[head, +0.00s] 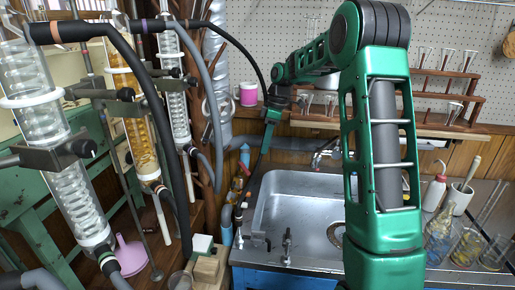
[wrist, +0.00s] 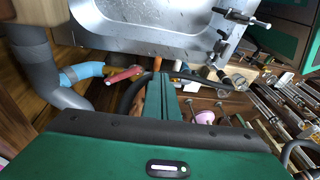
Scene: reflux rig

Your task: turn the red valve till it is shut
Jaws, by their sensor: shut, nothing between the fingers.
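The red valve handle (wrist: 124,75) shows in the wrist view as a short red lever beside the sink, between a blue pipe piece and a black hose. My gripper (wrist: 162,76) has its two green fingers together, with nothing between them. Its tips are just right of the lever in the wrist view; a gap shows, but I cannot tell the depth. In the head view my gripper (head: 270,122) hangs at the left back of the sink, by the black hose. I cannot clearly make out the valve there.
A steel sink (head: 275,215) fills the middle, with a tap (head: 318,158) at its back. Glass condensers (head: 130,110) with hoses stand at the left. A pink mug (head: 248,95) stands behind my gripper. Bottles and flasks (head: 440,235) stand at the right. A blue pipe (wrist: 82,73) lies left of the lever.

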